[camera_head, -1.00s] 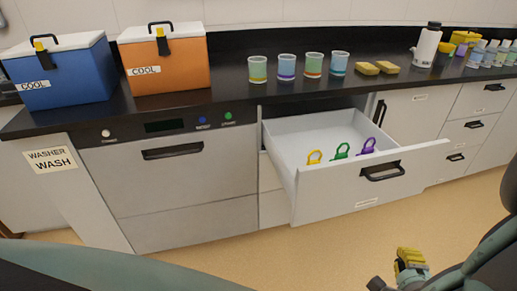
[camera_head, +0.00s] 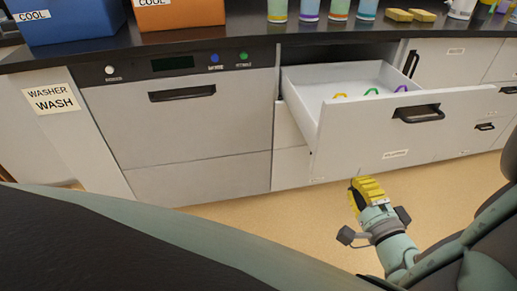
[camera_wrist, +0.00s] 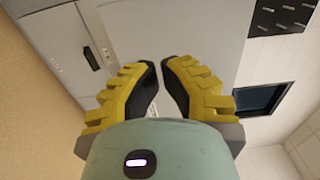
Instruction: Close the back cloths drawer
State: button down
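A white drawer (camera_head: 350,140) is pulled well out from under the counter in the head view. It has a dark handle (camera_head: 418,113) and a front label too small to read. Yellow, green and purple loop-shaped items (camera_head: 371,92) show inside it. My gripper (camera_head: 366,183) is below and in front of the drawer front, apart from it, with yellow fingers. In the wrist view my gripper (camera_wrist: 161,63) has its fingertips almost together with nothing between them. A pale panel fills the view beyond the fingers; I cannot tell which front it is.
A washer (camera_head: 190,110) stands left of the drawer. Shut cabinet fronts (camera_head: 455,60) are to the right. Blue (camera_head: 70,22) and orange (camera_head: 180,12) cool boxes, several cups (camera_head: 308,10) and sponges (camera_head: 410,15) stand on the counter. The tan floor below is clear.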

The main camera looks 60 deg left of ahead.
aim_at(335, 152)
jog(key=x, duration=1)
jog(key=shift+s+a+p, duration=0.1)
jog(key=shift+s+p, duration=0.05)
jog(key=shift+p, duration=0.25)
jog(key=shift+f, duration=0.1)
